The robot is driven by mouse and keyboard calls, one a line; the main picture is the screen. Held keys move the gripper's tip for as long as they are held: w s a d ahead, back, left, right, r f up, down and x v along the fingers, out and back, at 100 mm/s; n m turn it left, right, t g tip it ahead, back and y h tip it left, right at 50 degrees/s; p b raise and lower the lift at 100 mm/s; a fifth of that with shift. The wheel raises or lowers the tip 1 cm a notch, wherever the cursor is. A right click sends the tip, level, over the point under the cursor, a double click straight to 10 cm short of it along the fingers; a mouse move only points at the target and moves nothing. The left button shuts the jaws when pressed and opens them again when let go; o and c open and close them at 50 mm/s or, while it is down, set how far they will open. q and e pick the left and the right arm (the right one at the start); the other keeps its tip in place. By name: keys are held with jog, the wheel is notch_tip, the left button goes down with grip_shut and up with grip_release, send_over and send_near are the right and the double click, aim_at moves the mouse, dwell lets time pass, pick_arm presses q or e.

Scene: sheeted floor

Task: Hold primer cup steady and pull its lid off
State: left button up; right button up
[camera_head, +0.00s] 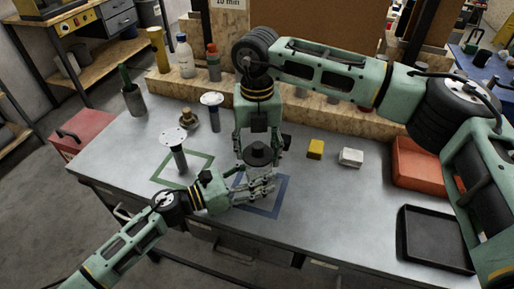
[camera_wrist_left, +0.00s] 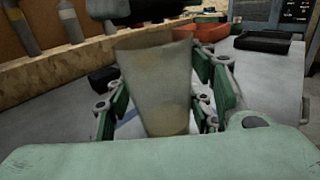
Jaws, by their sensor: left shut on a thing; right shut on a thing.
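The primer cup (camera_wrist_left: 157,85) is a pale, translucent, tapered cup, upright in the left wrist view. My left gripper (camera_head: 258,187) is shut around its sides, above the blue square outline; it also shows in the left wrist view (camera_wrist_left: 165,105). My right gripper (camera_head: 259,148) reaches down from above and is shut on the dark round lid (camera_head: 258,155). In the left wrist view the dark lid (camera_wrist_left: 145,10) is above the cup's rim, with a visible gap between them. In the head view the cup is mostly hidden by the lid and grippers.
A yellow block (camera_head: 316,149), a white block (camera_head: 350,157), a red bin (camera_head: 418,165) and a black tray (camera_head: 405,240) are on the right.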

aim_at(257, 145)
pick_arm(q)
jog(key=shift+s+f, duration=0.1)
pick_arm(e)
jog(key=shift+r, duration=1.95)
pick_arm(q)
jog(key=o, duration=1.8)
jog(key=shift+c, duration=0.2)
pick_arm(e)
jog(key=shift+w, duration=0.1)
pick_arm(q)
jog(key=v, duration=1.2)
